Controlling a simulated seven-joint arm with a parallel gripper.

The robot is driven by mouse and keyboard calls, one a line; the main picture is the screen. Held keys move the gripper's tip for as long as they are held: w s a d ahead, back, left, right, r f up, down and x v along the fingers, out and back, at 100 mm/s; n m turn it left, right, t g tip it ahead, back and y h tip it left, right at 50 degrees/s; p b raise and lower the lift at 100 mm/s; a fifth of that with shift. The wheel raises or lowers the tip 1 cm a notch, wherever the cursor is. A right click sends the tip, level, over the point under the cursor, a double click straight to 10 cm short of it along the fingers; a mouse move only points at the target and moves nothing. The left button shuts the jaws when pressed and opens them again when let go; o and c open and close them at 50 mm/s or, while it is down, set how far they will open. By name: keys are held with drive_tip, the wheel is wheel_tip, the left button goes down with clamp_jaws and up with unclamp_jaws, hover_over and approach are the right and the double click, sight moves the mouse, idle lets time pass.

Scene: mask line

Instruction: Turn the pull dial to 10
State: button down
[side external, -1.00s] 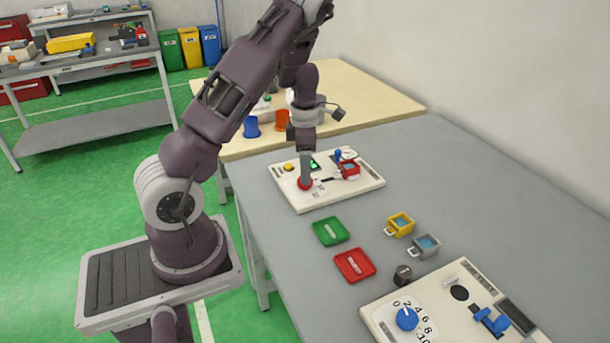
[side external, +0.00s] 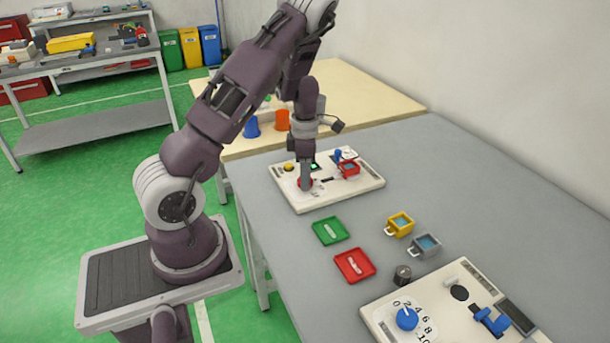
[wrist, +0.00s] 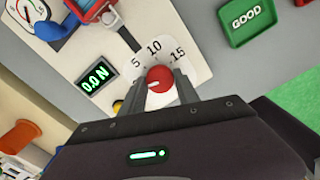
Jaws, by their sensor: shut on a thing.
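The pull dial is a red round knob (wrist: 160,74) on a white panel (side external: 330,197) at the far end of the grey table. My gripper (side external: 305,184) reaches down onto it and is shut on it, with one finger on each side in the wrist view (wrist: 159,82). The marks 5, 10 and 15 (wrist: 154,47) are printed around the knob. A short white line on the knob's top points toward the left in the wrist view, on the side of the 5. A green display (wrist: 96,81) on the panel reads 0.0 N.
The same panel carries a red frame part (side external: 348,168), a blue handle (side external: 338,155) and a gauge (wrist: 28,14). Green (side external: 330,231) and red (side external: 354,266) trays, yellow (side external: 399,225) and grey (side external: 425,246) cups, and another panel with a blue dial (side external: 407,319) stand nearer.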

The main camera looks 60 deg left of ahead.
drive_tip(key=m, duration=0.9)
drive_tip(key=shift+m, duration=0.3)
drive_tip(key=m, duration=0.5)
drive_tip(key=shift+m, duration=2.4)
drive_tip(key=c, duration=0.9)
unclamp_jaws()
